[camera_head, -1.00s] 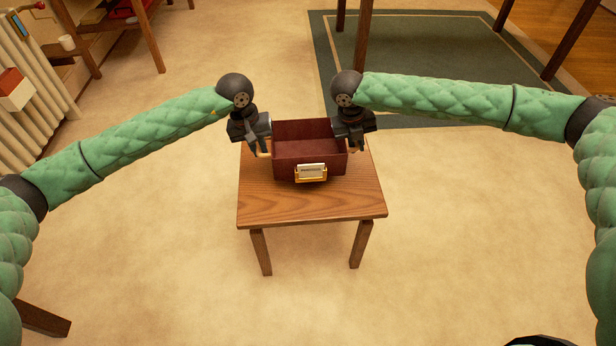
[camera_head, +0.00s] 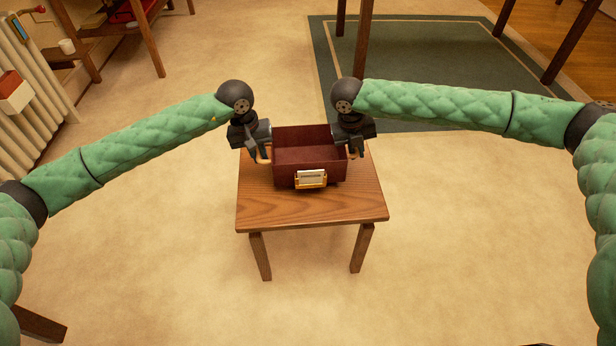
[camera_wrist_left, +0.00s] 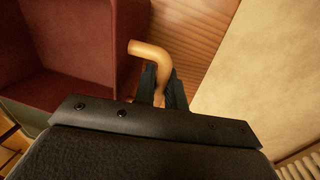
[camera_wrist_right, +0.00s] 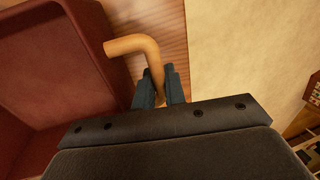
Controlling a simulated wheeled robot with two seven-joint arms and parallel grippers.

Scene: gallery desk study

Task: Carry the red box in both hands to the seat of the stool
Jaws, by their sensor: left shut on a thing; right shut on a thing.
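The red box (camera_head: 310,174) is an open, empty tray with a yellow-framed label on its front and a tan handle on each side. It is level over the back part of the wooden stool's seat (camera_head: 310,209); I cannot tell whether its base touches the seat. My left gripper (camera_head: 262,152) is shut on the left handle, which shows in the left wrist view (camera_wrist_left: 148,52). My right gripper (camera_head: 355,150) is shut on the right handle, seen in the right wrist view (camera_wrist_right: 135,45). The box's underside is hidden.
The front of the seat is bare. A green rug (camera_head: 440,60) with dark table legs lies behind. A shelf unit (camera_head: 150,45) and a white radiator (camera_head: 30,85) stand at the left. Open carpet surrounds the stool.

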